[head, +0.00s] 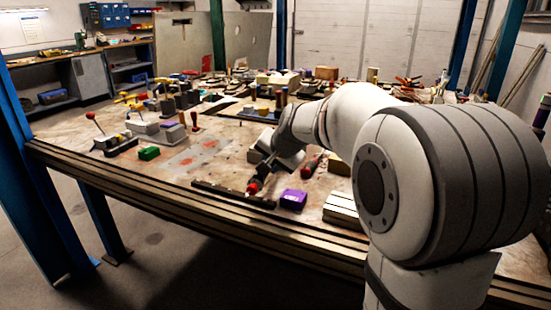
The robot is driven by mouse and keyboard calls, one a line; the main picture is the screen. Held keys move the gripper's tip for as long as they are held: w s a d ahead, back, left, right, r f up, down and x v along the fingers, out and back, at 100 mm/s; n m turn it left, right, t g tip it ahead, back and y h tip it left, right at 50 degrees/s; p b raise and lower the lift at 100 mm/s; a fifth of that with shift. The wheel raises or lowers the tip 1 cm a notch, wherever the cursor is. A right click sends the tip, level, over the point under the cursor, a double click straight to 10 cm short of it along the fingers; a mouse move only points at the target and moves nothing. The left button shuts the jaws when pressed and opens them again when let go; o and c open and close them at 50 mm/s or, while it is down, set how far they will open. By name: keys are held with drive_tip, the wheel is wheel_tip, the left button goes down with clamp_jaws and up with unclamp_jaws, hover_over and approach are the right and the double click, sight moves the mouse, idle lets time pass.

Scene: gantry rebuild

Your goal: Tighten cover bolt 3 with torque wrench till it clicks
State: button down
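My gripper (259,180) is low over the front of the workbench, at the end of my arm. It is dark and small, and I cannot tell whether its fingers are open or shut. A red-and-black piece (253,187) shows right at its tip; I cannot tell whether it is held or only touching. A long dark bar (222,193) lies along the bench's front edge just below it. I cannot make out which thing is the torque wrench. Cover bolt 3 cannot be picked out. A flat grey plate with orange marks (198,157) lies left of my gripper.
A purple box (293,199) sits close right of my gripper. A red-handled tool (312,163) lies behind it. A green block (149,153) and clamp-like fixtures (115,145) stand to the left. The bench (120,168) is crowded at the back; blue posts (40,170) stand at its left.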

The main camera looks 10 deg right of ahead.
drive_tip(key=shift+w+a+r+p, duration=0.15)
drive_tip(key=shift+a+p, duration=0.2)
drive_tip(key=shift+w+a+r+m+p, duration=0.1)
drive_tip(key=shift+w+a+m+p, duration=0.15)
drive_tip(key=shift+p, duration=0.55)
drive_tip(key=m+h+p, duration=0.1)
drive_tip(key=p, duration=0.2)
drive_tip(key=shift+w+a, duration=0.15)
drive_tip(key=shift+a, duration=0.2)
drive_tip(key=shift+w+a, duration=0.1)
drive_tip(key=shift+a, duration=0.1)
